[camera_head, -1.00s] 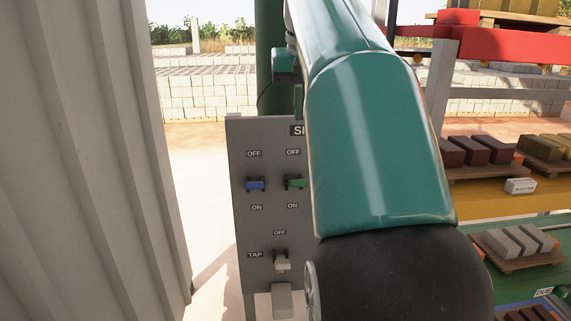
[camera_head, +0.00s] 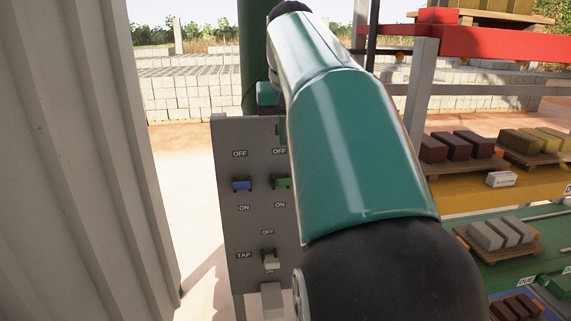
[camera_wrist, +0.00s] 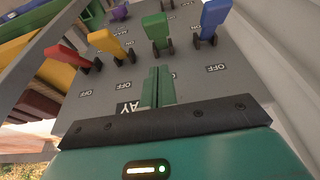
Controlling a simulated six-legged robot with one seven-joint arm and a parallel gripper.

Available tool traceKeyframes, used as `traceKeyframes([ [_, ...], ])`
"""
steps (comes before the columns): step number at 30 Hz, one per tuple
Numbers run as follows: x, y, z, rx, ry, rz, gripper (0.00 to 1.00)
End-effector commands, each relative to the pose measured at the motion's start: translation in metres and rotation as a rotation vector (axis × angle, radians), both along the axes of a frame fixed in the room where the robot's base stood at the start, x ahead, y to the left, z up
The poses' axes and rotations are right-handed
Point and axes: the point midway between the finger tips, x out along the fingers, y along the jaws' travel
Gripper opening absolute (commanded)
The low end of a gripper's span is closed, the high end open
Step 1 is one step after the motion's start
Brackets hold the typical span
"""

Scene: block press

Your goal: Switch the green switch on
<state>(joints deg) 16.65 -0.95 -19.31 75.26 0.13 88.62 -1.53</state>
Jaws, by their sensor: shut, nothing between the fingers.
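The green switch (camera_head: 281,181) is on the grey switch panel (camera_head: 229,222), between an OFF label above and an ON label below. Its right side is close to my arm's edge in the head view. In the wrist view, the green switch lever (camera_wrist: 157,31) stands out from the panel, just beyond my gripper (camera_wrist: 158,72). My gripper's two green fingers are together and empty. They point toward the green switch, and a gap seems to show between them and the lever. Whether the fingertips touch the panel I cannot tell. My arm hides the panel's right part in the head view.
The blue switch (camera_wrist: 214,18) stands beside the green one. Yellow (camera_wrist: 106,43), red (camera_wrist: 67,57) and purple (camera_wrist: 120,12) switches are on the same panel. A TAP switch (camera_head: 270,261) sits lower. A corrugated wall (camera_head: 80,160) is at the left, block shelves (camera_head: 500,190) at the right.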

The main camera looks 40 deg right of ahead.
Motion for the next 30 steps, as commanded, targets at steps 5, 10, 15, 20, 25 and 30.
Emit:
traceKeyframes([
  [5, 0.009, -0.004, -0.035, 0.001, 0.003, 0.001, 0.00],
  [10, -0.001, 0.003, -0.054, 0.001, 0.000, 0.003, 0.00],
  [15, -0.006, 0.006, -0.065, 0.000, 0.000, 0.002, 0.00],
  [20, -0.007, 0.007, -0.067, 0.000, 0.000, 0.002, 0.00],
  [25, -0.006, 0.006, -0.066, 0.000, 0.000, 0.002, 0.00],
  [30, -0.008, 0.007, -0.067, -0.006, -0.009, 0.001, 0.00],
])
